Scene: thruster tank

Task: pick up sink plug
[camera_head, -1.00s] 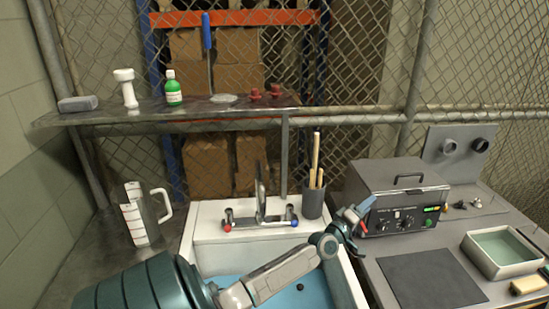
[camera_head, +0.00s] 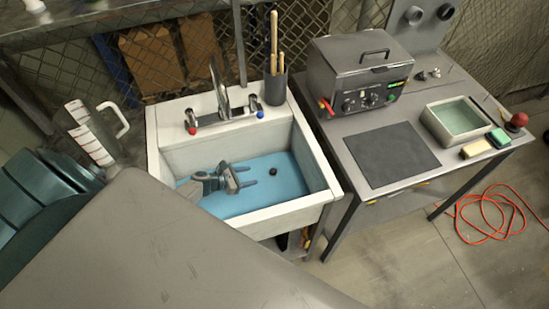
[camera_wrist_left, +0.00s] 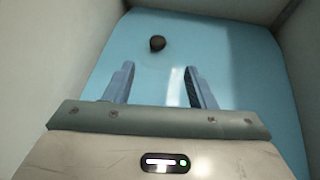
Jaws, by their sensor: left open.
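The sink plug (camera_head: 273,172), a small dark round piece, lies on the blue bottom of the white sink (camera_head: 318,180). My left gripper (camera_head: 262,177) is inside the sink, open and empty, with its fingers pointing right, just short of the plug. In the left wrist view the plug (camera_wrist_left: 157,43) sits ahead of the two parted blue fingers (camera_wrist_left: 160,80), a little left of the middle between them. The fingers do not touch it. My right gripper is not in view.
The sink walls rise close around my left gripper. The faucet (camera_head: 220,92) stands at the sink's back edge beside a tool cup (camera_head: 275,88). A bench with a grey control box (camera_head: 362,75) adjoins the right.

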